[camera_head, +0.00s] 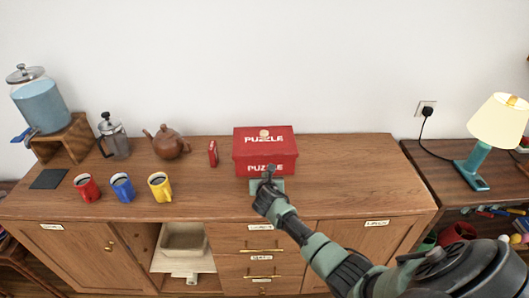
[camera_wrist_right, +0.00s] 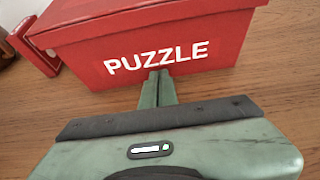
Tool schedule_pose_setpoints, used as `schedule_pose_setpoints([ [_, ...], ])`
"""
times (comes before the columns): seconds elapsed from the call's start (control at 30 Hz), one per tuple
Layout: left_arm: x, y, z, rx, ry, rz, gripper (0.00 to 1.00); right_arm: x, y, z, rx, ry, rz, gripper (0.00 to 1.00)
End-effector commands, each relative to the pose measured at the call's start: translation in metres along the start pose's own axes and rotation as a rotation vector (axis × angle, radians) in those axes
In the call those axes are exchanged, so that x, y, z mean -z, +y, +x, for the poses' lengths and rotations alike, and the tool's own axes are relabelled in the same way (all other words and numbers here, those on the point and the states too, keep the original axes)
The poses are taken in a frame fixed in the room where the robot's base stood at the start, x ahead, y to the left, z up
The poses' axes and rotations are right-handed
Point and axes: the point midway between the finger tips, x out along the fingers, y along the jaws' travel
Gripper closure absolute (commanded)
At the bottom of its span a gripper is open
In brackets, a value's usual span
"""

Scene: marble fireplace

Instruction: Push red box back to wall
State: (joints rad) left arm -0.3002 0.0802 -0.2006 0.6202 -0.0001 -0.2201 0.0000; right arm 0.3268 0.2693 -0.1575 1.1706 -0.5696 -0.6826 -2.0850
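The red box (camera_head: 264,147), lettered "PUZZLE" on its lid and front, stands on the wooden cabinet top, toward the back near the white wall. Its front face also shows in the right wrist view (camera_wrist_right: 160,55). My right gripper (camera_head: 268,172) is at the front of the box, with its fingers together and nothing between them. In the right wrist view the shut fingertips (camera_wrist_right: 158,76) are at the lower middle of the front face, touching or very close. My left gripper is not in view.
A small red item (camera_head: 213,153) stands just left of the box. Further left are a brown teapot (camera_head: 168,143), a French press (camera_head: 113,136) and red, blue and yellow mugs (camera_head: 122,187). The cabinet top (camera_head: 350,170) is clear right of the box.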

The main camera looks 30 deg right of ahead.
Motion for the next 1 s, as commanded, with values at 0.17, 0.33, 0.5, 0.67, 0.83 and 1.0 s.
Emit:
schedule_pose_setpoints([
  [0.17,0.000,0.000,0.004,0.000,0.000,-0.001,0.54,-0.004,0.000,0.007,0.000,-0.002,0.000,1.00],
  [0.33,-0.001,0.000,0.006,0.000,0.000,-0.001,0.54,-0.007,0.000,0.013,0.000,-0.001,-0.001,1.00],
  [0.5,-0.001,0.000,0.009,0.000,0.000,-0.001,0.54,-0.010,0.000,0.019,0.001,-0.001,-0.001,1.00],
  [0.67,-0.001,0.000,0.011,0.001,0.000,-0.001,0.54,-0.013,0.000,0.025,0.001,-0.001,0.000,1.00],
  [0.83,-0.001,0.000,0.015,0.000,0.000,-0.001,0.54,-0.016,0.000,0.031,0.000,-0.001,0.000,1.00],
  [1.0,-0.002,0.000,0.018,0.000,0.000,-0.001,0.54,-0.020,0.000,0.037,0.000,-0.002,-0.001,1.00],
])
